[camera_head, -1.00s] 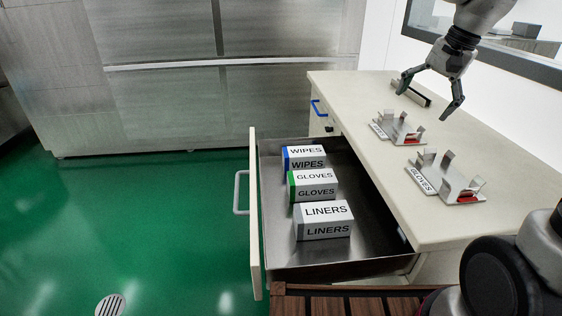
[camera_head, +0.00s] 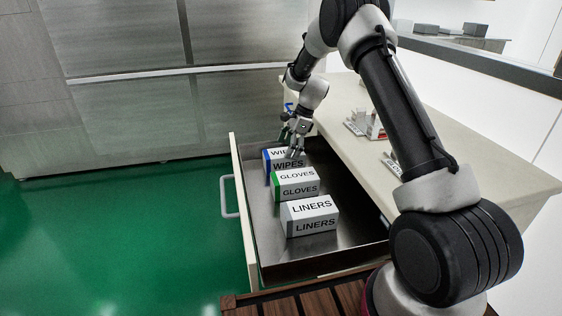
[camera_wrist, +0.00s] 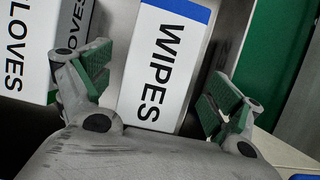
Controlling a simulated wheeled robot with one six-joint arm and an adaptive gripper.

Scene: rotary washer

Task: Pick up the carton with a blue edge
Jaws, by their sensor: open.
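The carton with a blue edge, labelled WIPES (camera_head: 286,164), lies at the far end of the open drawer (camera_head: 262,238). My gripper (camera_head: 291,139) is over its far part, fingers pointing down, and hides some of its top. In the wrist view the WIPES carton (camera_wrist: 165,62) lies between the two green-padded fingers of my gripper (camera_wrist: 152,88), with its blue edge at the top of the picture. The fingers are open, with a gap to the carton on each side.
The green-edged GLOVES carton (camera_head: 296,184) lies close beside the WIPES carton; in the wrist view it (camera_wrist: 28,45) is near the left finger. The LINERS carton (camera_head: 312,216) is nearer me. The counter (camera_head: 465,170) borders the drawer on the right.

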